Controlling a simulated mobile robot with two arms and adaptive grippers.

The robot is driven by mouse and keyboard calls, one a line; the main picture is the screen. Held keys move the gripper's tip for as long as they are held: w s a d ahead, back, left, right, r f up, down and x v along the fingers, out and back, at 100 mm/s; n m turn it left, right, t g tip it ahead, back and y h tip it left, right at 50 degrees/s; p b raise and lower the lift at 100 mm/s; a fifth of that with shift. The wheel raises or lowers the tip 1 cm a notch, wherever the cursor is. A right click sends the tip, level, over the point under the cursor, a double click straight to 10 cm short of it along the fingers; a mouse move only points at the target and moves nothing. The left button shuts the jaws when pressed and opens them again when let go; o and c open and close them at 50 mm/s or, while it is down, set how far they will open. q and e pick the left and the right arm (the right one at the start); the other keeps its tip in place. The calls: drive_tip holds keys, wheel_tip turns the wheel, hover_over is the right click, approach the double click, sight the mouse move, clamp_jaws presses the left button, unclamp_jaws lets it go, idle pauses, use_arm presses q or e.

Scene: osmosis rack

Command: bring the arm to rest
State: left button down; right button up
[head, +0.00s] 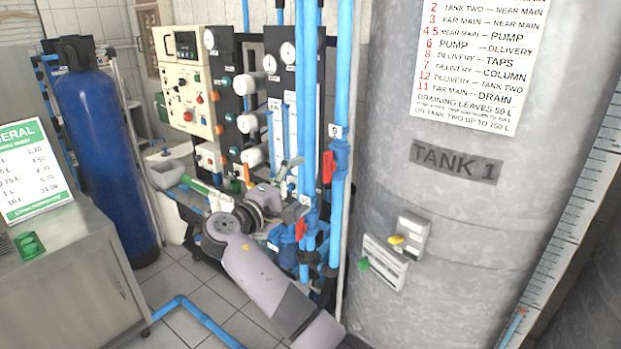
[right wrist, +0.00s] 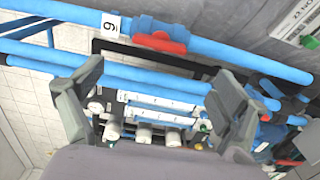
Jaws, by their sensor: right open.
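My right arm comes up from the bottom of the head view, and its gripper (head: 297,185) is beside the blue vertical pipes, left of the tank. In the right wrist view the right gripper (right wrist: 158,78) has its two grey fingers spread wide, with nothing held between them. A blue pipe (right wrist: 190,82) crosses the view behind the fingers; I cannot tell whether a finger touches it. My left gripper is not in view.
A red-handled valve (head: 328,168) labelled 9 is close to the gripper. Tank 1 (head: 440,230) stands at the right. A control panel (head: 184,85) with gauges stands behind. A blue cylinder (head: 100,150) and a metal cabinet (head: 75,285) are at the left.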

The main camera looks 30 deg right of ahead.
drive_tip(key=shift+s+a, duration=0.15)
drive_tip(key=shift+a, duration=0.15)
drive_tip(key=s+a+f+n+y+b, duration=0.2)
drive_tip(key=f+n+y, duration=0.15)
drive_tip(key=f, duration=1.85)
drive_tip(key=s+a+f+n+y+b, duration=0.1)
drive_tip(key=s+f+n+y+b, duration=0.3)
drive_tip(key=f, duration=1.8)
drive_tip(key=s+a+f+m+g+y, duration=0.1)
drive_tip(key=s+a+f+m+y, duration=0.15)
drive_tip(key=s+f, duration=0.6)
drive_tip(key=s+a+f+m+g+y, duration=0.1)
drive_tip(key=s+f+y, duration=0.3)
drive_tip(key=f, duration=0.8)
drive_tip(key=s+f+m+g+y+b, duration=0.1)
drive_tip(key=s+f, duration=0.5)
drive_tip(key=s, duration=0.6)
drive_tip(key=s+a+f+m+g+b, duration=0.1)
drive_tip(key=s+f+m, duration=0.2)
drive_tip(key=s, duration=1)
drive_tip(key=s+a+f+m+g+y+b, duration=0.1)
drive_tip(key=s+f+m+g, duration=0.1)
drive_tip(key=s+f, duration=0.6)
drive_tip(key=s, duration=0.5)
drive_tip(key=shift+s+f+y, duration=0.2)
drive_tip(key=shift+f+y, duration=0.1)
drive_tip(key=shift+a, duration=0.1)
drive_tip(key=shift+c, duration=0.4)
